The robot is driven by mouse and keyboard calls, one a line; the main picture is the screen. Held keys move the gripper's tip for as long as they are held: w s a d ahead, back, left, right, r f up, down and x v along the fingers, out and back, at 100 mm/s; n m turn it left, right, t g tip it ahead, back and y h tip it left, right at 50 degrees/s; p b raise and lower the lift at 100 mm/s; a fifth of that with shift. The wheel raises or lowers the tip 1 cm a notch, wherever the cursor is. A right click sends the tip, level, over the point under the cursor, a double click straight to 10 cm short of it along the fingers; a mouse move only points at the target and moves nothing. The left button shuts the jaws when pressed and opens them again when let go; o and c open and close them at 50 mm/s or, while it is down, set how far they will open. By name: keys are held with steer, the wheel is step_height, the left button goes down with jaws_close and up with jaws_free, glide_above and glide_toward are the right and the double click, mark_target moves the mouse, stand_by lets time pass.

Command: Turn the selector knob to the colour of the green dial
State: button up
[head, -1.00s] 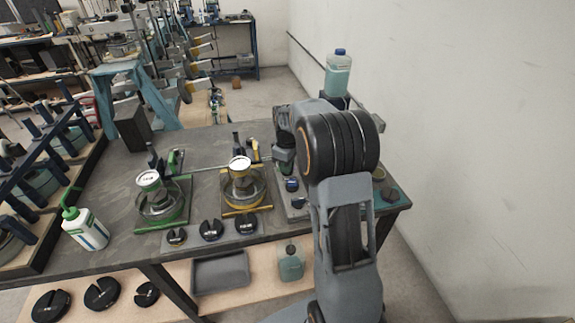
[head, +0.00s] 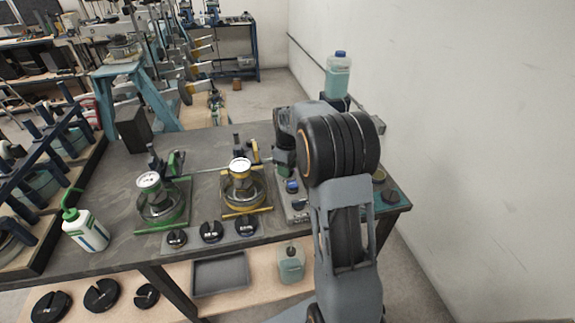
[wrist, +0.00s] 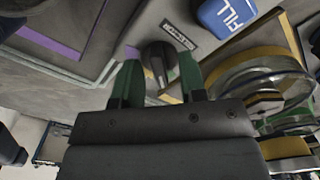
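In the head view my arm hides the knob, and the fingers do not show clearly. The green dial (head: 148,180) has a white face above a green-framed glass vessel on the bench. A similar yellow-framed dial (head: 239,166) stands to its right.
A blue FILL button (wrist: 229,14) is close to the right of the knob. Several black slotted weights (head: 211,231) lie along the bench's front edge. A white bottle with a green spout (head: 86,232) stands at left. The wall is close on the right.

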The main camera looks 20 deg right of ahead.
step_height(320, 180, up, 14)
stand_by(0.6)
steer(key=shift+f, duration=0.1)
steer(key=s+a+f+m+t, duration=0.1)
steer(key=s+a+f+m, duration=0.1)
steer(key=s, duration=0.5)
steer(key=s+a+f+m+t, duration=0.1)
steer(key=s+a+m, duration=0.2)
steer(key=s+a, duration=0.2)
steer(key=s+a+f+m+t, duration=0.1)
steer(key=s+a+f+m, duration=0.1)
steer(key=s, duration=0.8)
steer(key=shift+a+f+m+t, duration=0.3)
steer(key=shift+a+f+t, duration=0.1)
steer(key=shift+a, duration=0.4)
